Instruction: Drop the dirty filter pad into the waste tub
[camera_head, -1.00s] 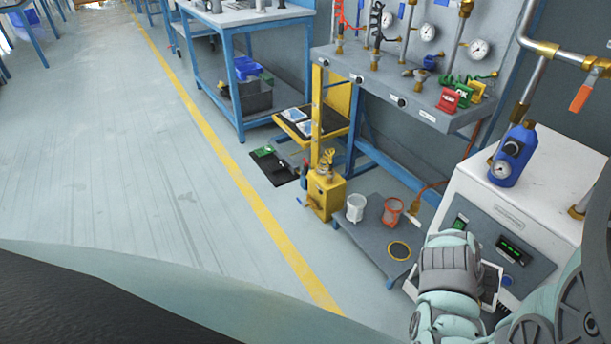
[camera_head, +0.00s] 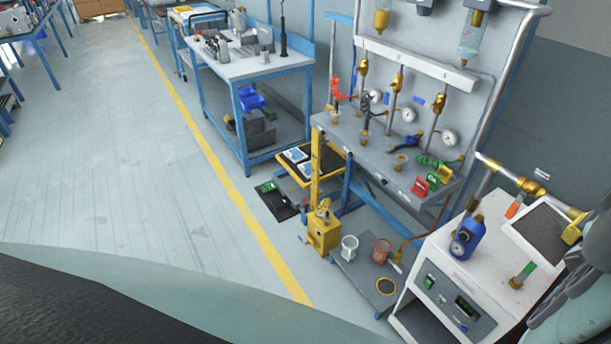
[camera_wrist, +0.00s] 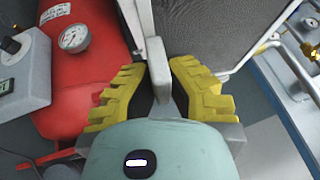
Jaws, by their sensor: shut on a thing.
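The filter pad (camera_head: 545,232), a dark grey mesh in a white frame, is raised above the right side of the white cabinet (camera_head: 475,282). My gripper (camera_head: 574,230) is at its right edge, mostly hidden behind my arm. In the wrist view, the yellow fingers of my gripper (camera_wrist: 158,85) are closed around a grey tab on the frame of the pad (camera_wrist: 212,30). On the low grey platform stand a white bucket (camera_head: 349,248) and an orange-red bucket (camera_head: 381,250). I cannot tell which is the waste tub.
A blue bottle with a gauge (camera_head: 467,238) and a green-topped fitting (camera_head: 523,275) stand on the cabinet. Brass pipework (camera_head: 530,187) runs behind the pad. A red tank (camera_wrist: 85,85) is close in the wrist view. The floor left of the yellow line is clear.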

